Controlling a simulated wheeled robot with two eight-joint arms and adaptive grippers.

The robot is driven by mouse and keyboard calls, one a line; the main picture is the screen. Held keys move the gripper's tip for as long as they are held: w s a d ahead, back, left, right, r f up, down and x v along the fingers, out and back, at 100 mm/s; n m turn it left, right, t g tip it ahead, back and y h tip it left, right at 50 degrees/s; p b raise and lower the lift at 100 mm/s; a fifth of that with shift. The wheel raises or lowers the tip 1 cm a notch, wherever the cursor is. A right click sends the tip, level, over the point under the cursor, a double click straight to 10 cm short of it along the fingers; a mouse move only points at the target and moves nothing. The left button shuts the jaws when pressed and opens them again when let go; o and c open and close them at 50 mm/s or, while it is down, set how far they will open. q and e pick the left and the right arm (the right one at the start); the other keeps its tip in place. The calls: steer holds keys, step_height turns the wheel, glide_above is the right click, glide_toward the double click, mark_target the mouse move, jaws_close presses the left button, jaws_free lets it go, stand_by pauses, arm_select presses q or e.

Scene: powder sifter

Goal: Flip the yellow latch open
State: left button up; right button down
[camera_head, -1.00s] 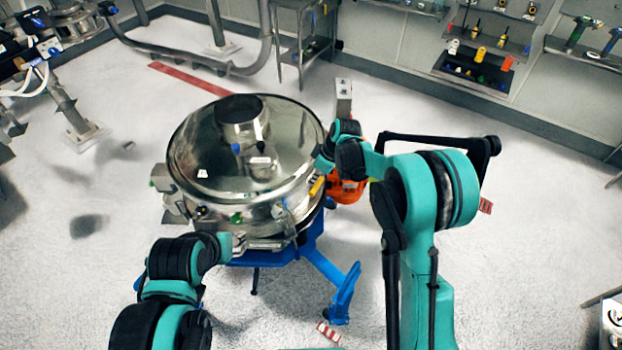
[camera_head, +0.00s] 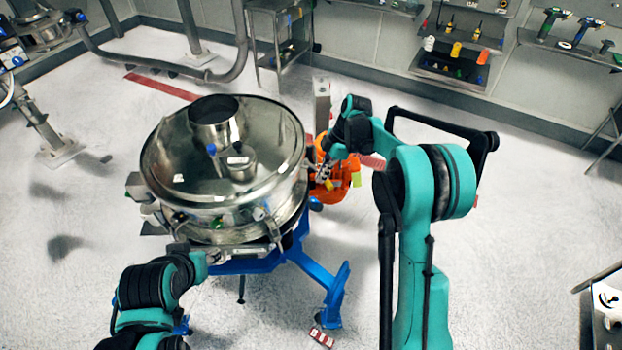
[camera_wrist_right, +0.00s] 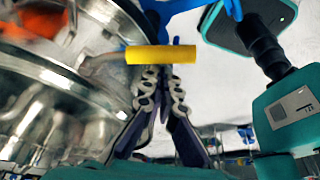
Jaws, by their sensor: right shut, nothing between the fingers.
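The round shiny metal sifter (camera_head: 222,165) stands in the middle left of the head view. The yellow latch (camera_wrist_right: 160,54) is a bar lying crosswise in the right wrist view, just beyond my right fingertips. In the head view it is a small yellow spot (camera_head: 330,185) at the sifter's right side, standing out from the wall. My right gripper (camera_wrist_right: 163,76) is shut and empty, its tips at or very near the latch; contact is unclear. It also shows in the head view (camera_head: 325,172). My left gripper (camera_head: 218,257) is by the sifter's lower front, its fingers too small to read.
A blue stand (camera_head: 318,275) supports the sifter. An orange part (camera_head: 342,178) sits close behind my right gripper. A metal post (camera_head: 321,105) rises behind it. Wall shelves and a wheeled rack are farther back.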

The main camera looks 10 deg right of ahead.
steer(key=shift+w+d, duration=0.4)
steer(key=shift+d, duration=0.4)
arm_select(q)
steer(key=shift+f, duration=0.3)
steer(key=shift+a, duration=0.1)
arm_select(e)
steer(key=shift+w+d, duration=0.15)
steer(key=shift+a+r, duration=0.1)
steer(key=shift+a, duration=0.15)
arm_select(q)
steer(key=shift+s+d+r+p, duration=0.45)
steer(key=shift+s+r+p, duration=0.1)
steer(key=shift+s+r, duration=0.15)
arm_select(e)
step_height(320, 180, up, 11)
